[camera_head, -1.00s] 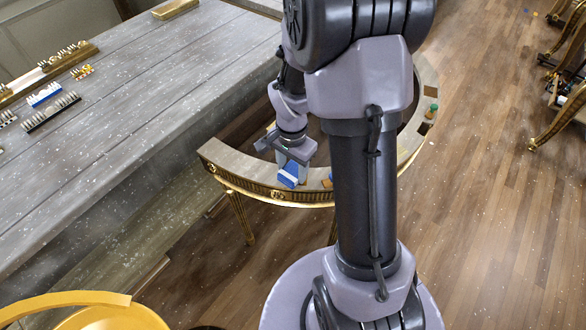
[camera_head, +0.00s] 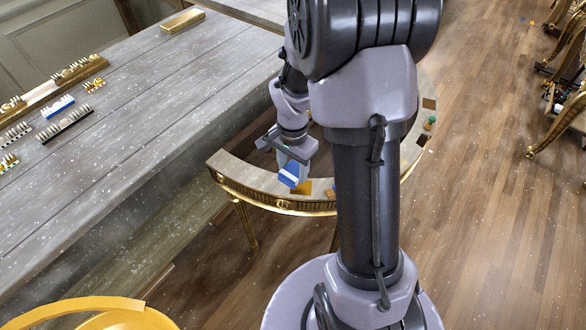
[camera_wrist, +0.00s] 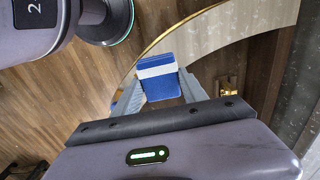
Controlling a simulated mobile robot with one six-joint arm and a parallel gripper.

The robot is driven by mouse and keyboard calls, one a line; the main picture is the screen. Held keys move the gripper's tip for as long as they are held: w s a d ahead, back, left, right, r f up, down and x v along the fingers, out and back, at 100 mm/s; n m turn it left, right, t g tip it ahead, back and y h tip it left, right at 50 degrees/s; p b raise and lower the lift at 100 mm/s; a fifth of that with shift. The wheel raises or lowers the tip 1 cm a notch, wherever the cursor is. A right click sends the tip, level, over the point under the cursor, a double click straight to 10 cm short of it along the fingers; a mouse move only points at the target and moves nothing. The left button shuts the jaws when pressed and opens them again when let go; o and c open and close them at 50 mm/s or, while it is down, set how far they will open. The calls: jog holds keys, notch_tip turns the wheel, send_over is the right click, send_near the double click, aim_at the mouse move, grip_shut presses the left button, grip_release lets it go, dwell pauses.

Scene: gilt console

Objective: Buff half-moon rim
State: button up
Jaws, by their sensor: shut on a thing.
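The half-moon rim (camera_head: 240,174) is a pale curved top with a gilt, ornamented edge on gilt legs, partly hidden behind my arm. In the wrist view the pale rim (camera_wrist: 222,28) curves across the top right. My gripper (camera_head: 291,160) is shut on a blue block with a white band (camera_head: 289,176), which hangs below the fingers over the front left part of the rim. The block also shows in the wrist view (camera_wrist: 160,90), between the fingers beside the rim's gilt edge. I cannot tell whether it touches the rim.
An orange piece (camera_head: 302,187) lies on the rim right of the block, and a green-topped item (camera_head: 430,122) stands farther right. A long grey table (camera_head: 130,100) with several brushes and gold bars fills the left. A yellow round thing (camera_head: 110,318) is at bottom left.

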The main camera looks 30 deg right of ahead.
jog(key=shift+r+p, duration=0.95)
jog(key=shift+r, duration=0.45)
